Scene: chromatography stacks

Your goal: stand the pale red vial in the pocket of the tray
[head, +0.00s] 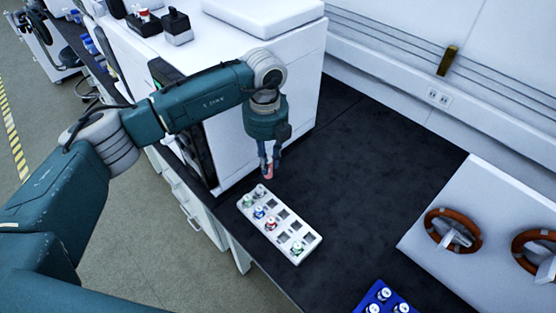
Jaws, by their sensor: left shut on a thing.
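My left gripper (268,162) points down over the dark bench and is shut on the pale red vial (268,171). The vial is held roughly upright in the air, just behind the far edge of the tray. The white tray (293,259) lies on the bench below the gripper, with two rows of square pockets. Several vials with green, blue, red and white colours stand in it, mostly along its left row. Several pockets in the right row look empty. My right gripper is not in view.
A blue rack (365,302) with white-capped vials sits at the bottom edge. A white instrument (290,70) stands behind the arm. A white surface (425,237) with orange-brown rings is at right. Dark bench (370,170) between is clear.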

